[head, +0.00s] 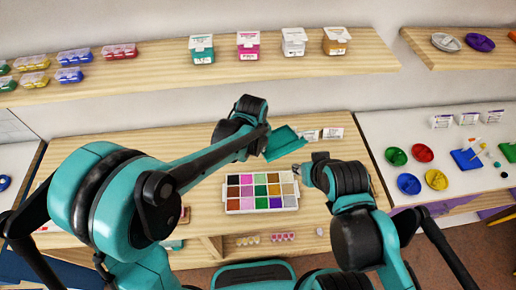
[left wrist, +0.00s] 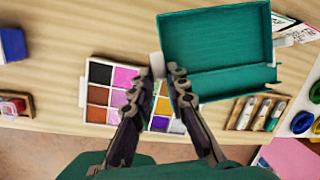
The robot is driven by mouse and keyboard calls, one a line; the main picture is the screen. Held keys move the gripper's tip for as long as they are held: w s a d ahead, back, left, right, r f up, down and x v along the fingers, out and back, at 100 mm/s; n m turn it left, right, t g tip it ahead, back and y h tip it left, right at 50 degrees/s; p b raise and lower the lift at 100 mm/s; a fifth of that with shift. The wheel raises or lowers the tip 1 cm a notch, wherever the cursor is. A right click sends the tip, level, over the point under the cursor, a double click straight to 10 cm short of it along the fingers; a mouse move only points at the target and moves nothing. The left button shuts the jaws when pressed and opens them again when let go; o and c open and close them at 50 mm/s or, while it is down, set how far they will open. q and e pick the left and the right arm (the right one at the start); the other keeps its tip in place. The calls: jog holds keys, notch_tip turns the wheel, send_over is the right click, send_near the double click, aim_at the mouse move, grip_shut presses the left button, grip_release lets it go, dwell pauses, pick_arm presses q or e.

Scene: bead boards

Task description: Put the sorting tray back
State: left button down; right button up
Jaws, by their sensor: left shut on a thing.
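A teal tray (left wrist: 215,42) with a raised rim and a divider is held in the air by my left gripper (left wrist: 167,72). The gripper is shut on a small white tab (left wrist: 156,65) at the tray's edge. In the head view the teal tray (head: 284,143) hangs tilted above the wooden desk, behind the white bead board. I take it for the sorting tray. My right gripper (head: 304,170) is low beside the board's right end; its fingers are too small to tell open from shut.
The white bead board (head: 228,206) with coloured compartments lies on the desk (head: 110,150). Small cards (head: 333,133) stand at the desk's back. A wall shelf (head: 150,80) holds bead boxes. A white side table (head: 385,125) at right carries coloured dishes.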

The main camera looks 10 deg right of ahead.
pick_arm(q)
jog(key=w+a+f+m+t+p, duration=0.2)
jog(key=w+a+f+m, duration=0.25)
jog(key=a, duration=0.45)
jog(key=shift+w+f+b, duration=0.15)
jog(key=shift+f+b, duration=0.85)
jog(key=shift+f, duration=0.4)
jog(key=shift+w+f+b, duration=0.15)
jog(key=shift+f+b, duration=0.8)
jog(key=shift+f, duration=0.45)
jog(key=shift+f+b, duration=0.65)
jog(key=shift+b, duration=0.05)
jog(key=c, duration=1.4)
grip_release()
jog(key=shift+r, duration=0.1)
jog(key=v, duration=1.2)
jog(key=shift+w, duration=0.1)
